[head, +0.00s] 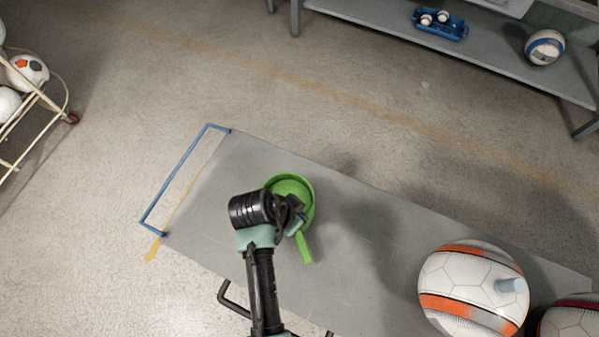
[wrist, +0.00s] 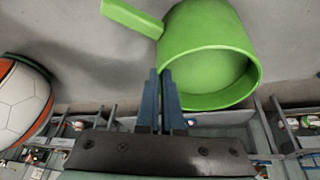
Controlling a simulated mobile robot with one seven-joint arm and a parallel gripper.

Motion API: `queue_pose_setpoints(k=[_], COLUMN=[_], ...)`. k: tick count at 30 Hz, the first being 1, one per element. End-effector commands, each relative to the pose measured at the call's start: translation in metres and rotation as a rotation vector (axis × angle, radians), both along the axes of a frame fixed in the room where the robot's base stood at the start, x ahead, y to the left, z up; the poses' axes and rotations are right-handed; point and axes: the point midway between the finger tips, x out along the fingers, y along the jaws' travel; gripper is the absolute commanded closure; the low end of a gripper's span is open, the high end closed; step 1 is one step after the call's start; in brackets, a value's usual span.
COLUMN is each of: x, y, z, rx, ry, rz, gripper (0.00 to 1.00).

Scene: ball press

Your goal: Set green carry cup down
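The green carry cup (head: 307,190) is a round green cup with a straight handle, over the grey bench top (head: 370,280) in the head view. Its handle points toward the lower part of that view. In the wrist view the cup (wrist: 200,45) fills the upper middle, its opening facing the camera and its handle at upper left. My gripper (wrist: 162,75) has its narrow blue fingers close together on the near rim of the cup, pinching its wall. In the head view my gripper (head: 298,218) partly covers the cup. I cannot tell whether its base touches the bench.
A large white and orange ball (head: 465,290) stands on the bench at right, beside another ball (head: 572,318). A blue bar frame (head: 180,185) borders the bench's left end. A shelf (head: 490,60) stands at the back, a ball rack (head: 35,100) at left. The bench between cup and balls is clear.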

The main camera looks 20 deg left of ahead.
Motion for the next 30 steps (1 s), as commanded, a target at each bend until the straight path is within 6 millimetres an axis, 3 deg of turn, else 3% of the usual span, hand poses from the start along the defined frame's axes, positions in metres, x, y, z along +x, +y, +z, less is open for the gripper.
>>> queue_pose_setpoints(k=[10,15,16,24,30], x=[0.0,0.0,0.0,0.0,-0.004], y=[0.0,0.0,0.0,0.0,0.003], z=[-0.004,-0.003,-0.003,-0.002,0.015], rx=[0.001,0.001,0.001,0.0,0.002], ry=[-0.002,-0.001,-0.001,-0.001,-0.004], rz=[-0.001,-0.001,-0.001,0.0,0.0], gripper=[1.0,0.67,0.66,0.66,0.66])
